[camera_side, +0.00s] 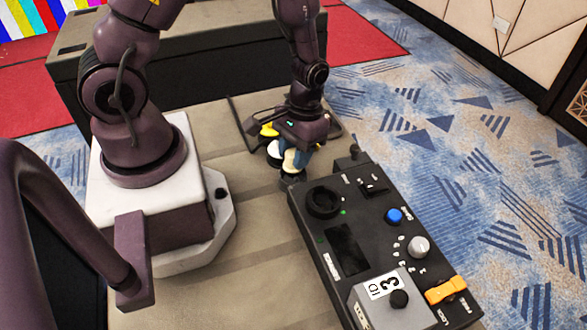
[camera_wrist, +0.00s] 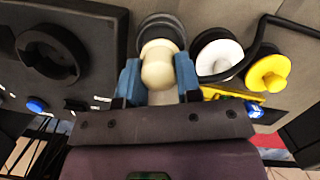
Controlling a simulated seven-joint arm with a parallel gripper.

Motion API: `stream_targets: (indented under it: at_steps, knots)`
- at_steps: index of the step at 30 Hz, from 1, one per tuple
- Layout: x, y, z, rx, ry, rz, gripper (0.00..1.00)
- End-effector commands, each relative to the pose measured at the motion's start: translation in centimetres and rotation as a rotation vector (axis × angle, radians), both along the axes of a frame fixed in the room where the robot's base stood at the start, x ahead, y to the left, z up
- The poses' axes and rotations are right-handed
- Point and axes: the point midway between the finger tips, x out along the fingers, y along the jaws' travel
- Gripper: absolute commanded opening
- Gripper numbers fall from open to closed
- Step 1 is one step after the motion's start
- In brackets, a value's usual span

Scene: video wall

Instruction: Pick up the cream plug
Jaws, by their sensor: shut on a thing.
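The cream plug (camera_wrist: 157,68) is a rounded, pale piece between the two blue fingers of my gripper (camera_wrist: 158,80) in the wrist view. My gripper is shut on it. Behind the plug in that view is a dark round socket or base (camera_wrist: 162,28); I cannot tell whether the plug still touches it. In the side view my gripper (camera_side: 291,158) is low at the far end of the black control panel, and the plug (camera_side: 290,161) is partly hidden by the fingers.
A white round plug (camera_wrist: 220,56) and a yellow one (camera_wrist: 268,73) stand close beside my gripper, with a black cable near them. The black control panel (camera_side: 318,245) has a blue button (camera_side: 394,215), a grey knob (camera_side: 419,246) and an orange switch (camera_side: 446,290).

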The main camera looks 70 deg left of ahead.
Motion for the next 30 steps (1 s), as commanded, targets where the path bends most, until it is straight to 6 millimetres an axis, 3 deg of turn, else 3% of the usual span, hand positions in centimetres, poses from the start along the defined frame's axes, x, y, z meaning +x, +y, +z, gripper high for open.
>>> stream_targets:
  at_steps: [18, 30]
  knots:
    - [0.0, 0.0, 3.1, 0.0, -0.001, 0.0, 0.19]
    - [-0.1, 0.0, 3.5, 0.0, 0.001, 0.001, 0.19]
